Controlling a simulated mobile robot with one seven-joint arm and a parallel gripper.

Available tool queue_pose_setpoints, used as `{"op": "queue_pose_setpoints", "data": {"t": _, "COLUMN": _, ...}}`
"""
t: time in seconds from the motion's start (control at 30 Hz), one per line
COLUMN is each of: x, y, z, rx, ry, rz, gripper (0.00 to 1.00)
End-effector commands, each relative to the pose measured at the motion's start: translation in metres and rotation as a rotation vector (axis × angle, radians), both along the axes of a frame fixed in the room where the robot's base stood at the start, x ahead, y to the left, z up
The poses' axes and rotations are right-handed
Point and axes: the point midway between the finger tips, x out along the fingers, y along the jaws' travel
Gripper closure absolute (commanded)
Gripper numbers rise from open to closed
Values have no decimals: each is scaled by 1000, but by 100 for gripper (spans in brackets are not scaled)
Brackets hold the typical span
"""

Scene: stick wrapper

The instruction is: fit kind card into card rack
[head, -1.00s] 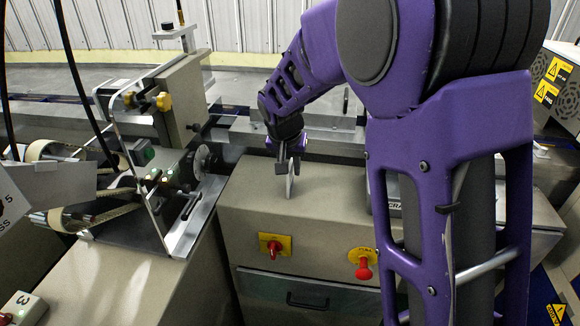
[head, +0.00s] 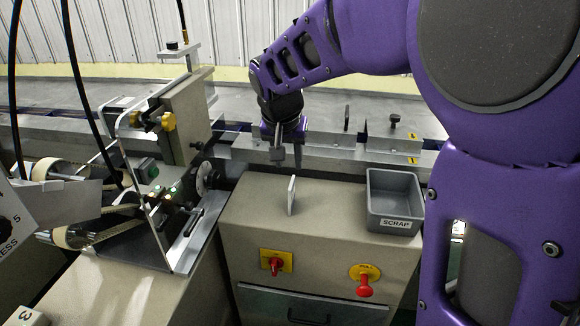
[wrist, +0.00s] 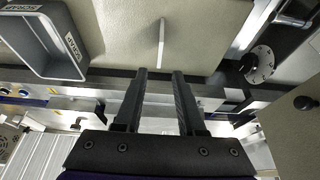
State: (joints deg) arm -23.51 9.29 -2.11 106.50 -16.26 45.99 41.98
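A thin pale card (head: 292,195) stands upright, edge-on, on the beige top of the machine cabinet. It also shows as a narrow pale strip in the wrist view (wrist: 161,45), ahead of my fingertips. I cannot make out a rack or slot at its base. My gripper (head: 287,154) is beyond and above the card in the head view, apart from it. In the wrist view my gripper (wrist: 159,72) has its two dark fingers spread with nothing between them.
A grey SCRAP bin (head: 394,226) stands right of the card; it also shows in the wrist view (wrist: 80,72). A red switch (head: 276,263) and red knob (head: 364,290) are on the cabinet front. Roller machinery (head: 165,200) rises at left. Metal rails run behind the cabinet.

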Motion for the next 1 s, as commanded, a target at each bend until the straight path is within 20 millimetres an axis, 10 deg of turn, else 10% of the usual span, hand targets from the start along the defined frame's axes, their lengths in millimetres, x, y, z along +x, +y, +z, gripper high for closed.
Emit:
{"op": "queue_pose_setpoints", "data": {"t": 0.37, "x": -8, "y": 1, "z": 18, "rx": -101, "ry": 21, "rz": 246, "gripper": 55}}
{"op": "queue_pose_setpoints", "data": {"t": 1.0, "x": -17, "y": 0, "z": 35, "rx": -697, "ry": 136, "rz": 1712, "gripper": 55}}
